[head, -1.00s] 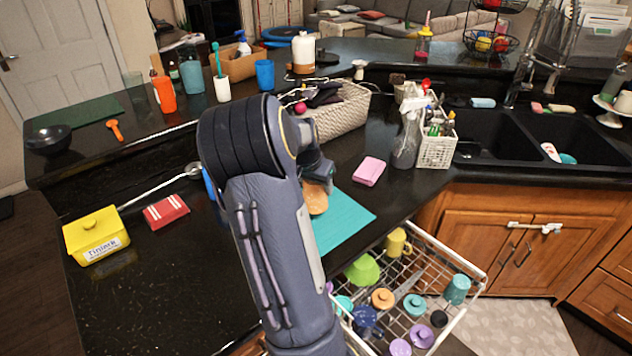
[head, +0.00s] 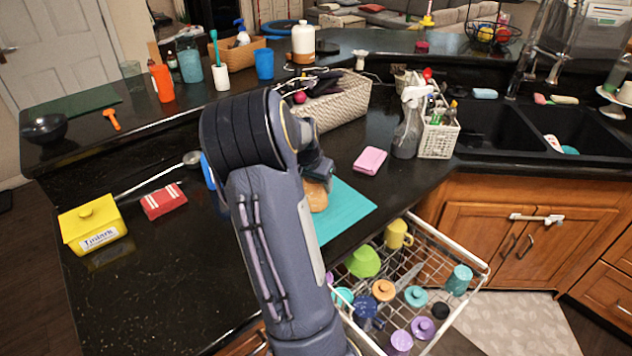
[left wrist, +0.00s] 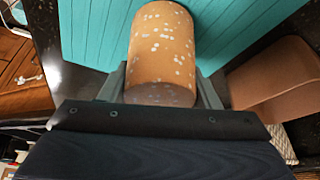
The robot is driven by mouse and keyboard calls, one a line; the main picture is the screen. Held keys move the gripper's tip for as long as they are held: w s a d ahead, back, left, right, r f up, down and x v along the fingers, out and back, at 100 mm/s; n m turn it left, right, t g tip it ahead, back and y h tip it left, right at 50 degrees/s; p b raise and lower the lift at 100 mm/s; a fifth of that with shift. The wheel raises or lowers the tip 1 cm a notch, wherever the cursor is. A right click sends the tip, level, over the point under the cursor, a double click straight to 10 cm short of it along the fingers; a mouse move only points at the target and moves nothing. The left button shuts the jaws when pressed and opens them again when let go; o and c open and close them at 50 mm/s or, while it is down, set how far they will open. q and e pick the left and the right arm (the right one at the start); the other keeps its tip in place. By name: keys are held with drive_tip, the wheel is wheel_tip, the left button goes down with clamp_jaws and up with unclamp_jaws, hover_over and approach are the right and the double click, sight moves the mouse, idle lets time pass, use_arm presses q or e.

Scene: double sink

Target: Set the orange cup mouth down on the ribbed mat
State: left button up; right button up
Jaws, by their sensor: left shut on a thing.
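The orange cup (head: 317,195), speckled with pale dots, is at the teal ribbed mat (head: 345,212), partly hidden behind my left arm in the head view. My left gripper (head: 318,172) is shut on the cup, with a finger on each side in the left wrist view (left wrist: 160,88). That view shows the cup (left wrist: 162,45) against the mat's grooves (left wrist: 95,35). I cannot tell whether the cup touches the mat, or which end is its mouth. My right gripper is not in view.
A wire rack (head: 478,288) with several cups is right of the mat, below the counter edge. A pink sponge (head: 370,160) lies behind the mat; a wicker basket (head: 340,112) stands farther back. A brown object (left wrist: 272,82) is beside the mat in the left wrist view.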

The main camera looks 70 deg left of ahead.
use_arm(q)
drive_tip(key=o, duration=1.1)
drive_tip(key=shift+c, duration=0.2)
drive_tip(key=v, duration=0.8)
drive_tip(key=shift+f, duration=0.1)
drive_tip(key=w+d+r+m+h, duration=0.1)
drive_tip(key=w+d, duration=0.2)
drive_tip(key=d, duration=0.4)
drive_tip(key=w+d+r+m+t, duration=0.1)
drive_tip(key=w+d, duration=0.2)
drive_tip(key=d, duration=0.4)
drive_tip(key=w+d+r+m+h, duration=0.1)
drive_tip(key=w+d, duration=0.2)
drive_tip(key=d, duration=0.4)
drive_tip(key=s+d+f+m+h, duration=0.1)
drive_tip(key=s+d, duration=0.3)
drive_tip(key=d, duration=0.7)
drive_tip(key=s+d+f+m+t+h, duration=0.1)
drive_tip(key=s+d+f+m+h, duration=0.1)
drive_tip(key=d, duration=0.9)
drive_tip(key=shift+s+d+h, duration=0.25)
drive_tip(key=shift+s+h, duration=0.55)
drive_tip(key=shift+s, duration=0.3)
